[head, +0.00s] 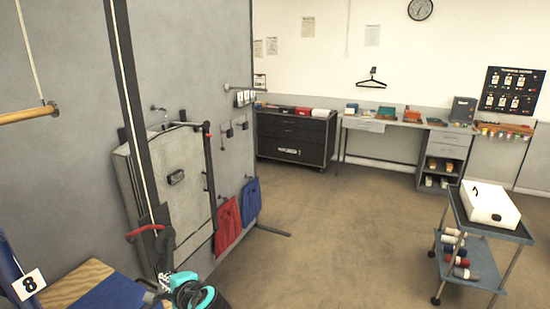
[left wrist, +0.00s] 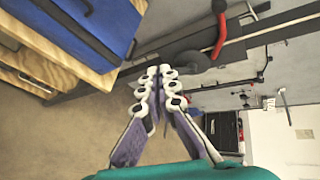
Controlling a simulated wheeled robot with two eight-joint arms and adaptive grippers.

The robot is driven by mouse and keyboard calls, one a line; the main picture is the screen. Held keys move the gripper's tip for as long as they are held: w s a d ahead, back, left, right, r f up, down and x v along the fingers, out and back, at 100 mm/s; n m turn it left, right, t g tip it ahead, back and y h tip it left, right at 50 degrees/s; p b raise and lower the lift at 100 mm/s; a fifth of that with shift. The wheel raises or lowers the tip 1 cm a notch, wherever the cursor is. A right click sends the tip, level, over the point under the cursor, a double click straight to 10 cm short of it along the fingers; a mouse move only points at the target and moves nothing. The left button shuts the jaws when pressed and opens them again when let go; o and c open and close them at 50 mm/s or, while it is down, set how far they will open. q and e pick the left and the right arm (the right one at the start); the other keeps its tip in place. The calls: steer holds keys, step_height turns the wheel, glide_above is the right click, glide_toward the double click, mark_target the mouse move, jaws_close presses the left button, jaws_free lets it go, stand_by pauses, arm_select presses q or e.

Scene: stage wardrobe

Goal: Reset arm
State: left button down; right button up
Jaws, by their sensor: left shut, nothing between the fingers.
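My left gripper (head: 166,281) is at the bottom of the head view, left of centre, with teal and black parts showing. In the left wrist view its two fingers (left wrist: 158,76) meet at their tips. Nothing is held between them. In that view the fingers point toward a grey wall panel with a red curved handle (left wrist: 220,35). The same red handle (head: 145,230) shows in the head view just above the gripper. My right gripper is in neither view.
A wooden platform with a blue pad (head: 103,294) stands close at the lower left. A grey wall (head: 75,130) with a leaning panel (head: 180,185) runs along the left. A cart with a white case (head: 490,205) stands at right. The middle floor is clear.

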arm_select(q)
steer(key=s+d+f+n+h+b, duration=0.2)
steer(key=s+d+f+n+h, duration=0.3)
steer(key=s, duration=0.4)
steer(key=s+d+f+n+g+h+b, duration=0.1)
steer(key=s+d+f+n+h+b, duration=0.1)
steer(key=s+d+f+n+h, duration=0.3)
steer(key=s+d+f+n, duration=0.1)
steer(key=s+d+f, duration=0.1)
steer(key=s+d, duration=0.1)
steer(key=shift+s+d+n, duration=0.15)
steer(key=shift+s+n, duration=0.15)
steer(key=shift+s, duration=0.25)
steer(key=shift+g, duration=0.3)
